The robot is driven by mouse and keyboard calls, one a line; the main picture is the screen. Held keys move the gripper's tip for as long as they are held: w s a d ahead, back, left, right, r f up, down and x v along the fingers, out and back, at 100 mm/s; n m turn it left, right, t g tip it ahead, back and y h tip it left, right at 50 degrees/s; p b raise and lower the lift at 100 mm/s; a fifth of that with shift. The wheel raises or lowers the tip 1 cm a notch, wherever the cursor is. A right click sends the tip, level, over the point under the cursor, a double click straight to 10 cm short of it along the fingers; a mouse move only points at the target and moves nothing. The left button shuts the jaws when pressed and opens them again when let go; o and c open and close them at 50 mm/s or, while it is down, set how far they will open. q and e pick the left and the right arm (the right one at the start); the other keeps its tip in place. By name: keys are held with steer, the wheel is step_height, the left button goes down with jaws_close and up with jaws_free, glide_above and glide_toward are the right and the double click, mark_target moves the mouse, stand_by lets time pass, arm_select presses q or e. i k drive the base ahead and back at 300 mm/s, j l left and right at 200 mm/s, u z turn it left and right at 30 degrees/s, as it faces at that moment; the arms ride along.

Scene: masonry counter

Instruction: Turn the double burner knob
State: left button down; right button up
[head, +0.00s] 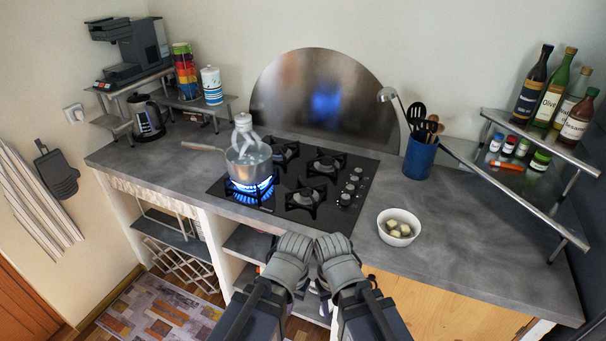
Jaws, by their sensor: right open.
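The black gas hob (273,220) is set in the grey counter. A column of several small grey knobs (351,188) runs along its right side. I cannot tell which one is the double burner knob. A blue flame (250,190) burns on the front left burner, under a steaming pot (248,165). The other burners show no flame. My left gripper (294,242) and my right gripper (331,242) are side by side at the counter's front edge, below the hob and apart from the knobs. The right is open; the left's jaws are not clear. Neither visibly holds anything.
A white bowl of food pieces (399,227) stands right of the hob. A blue utensil holder (420,157) is behind it. A raised metal shelf (515,190) with bottles and jars is on the right. The pot's handle (202,147) points left. The right front counter is clear.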

mark_target(350, 188)
steer(key=i+j+z, duration=0.25)
steer(key=j+z, duration=0.2)
steer(key=j, duration=0.15)
steer(key=i+j+z, duration=0.25)
steer(key=k+j, duration=0.05)
steer(key=j, duration=0.05)
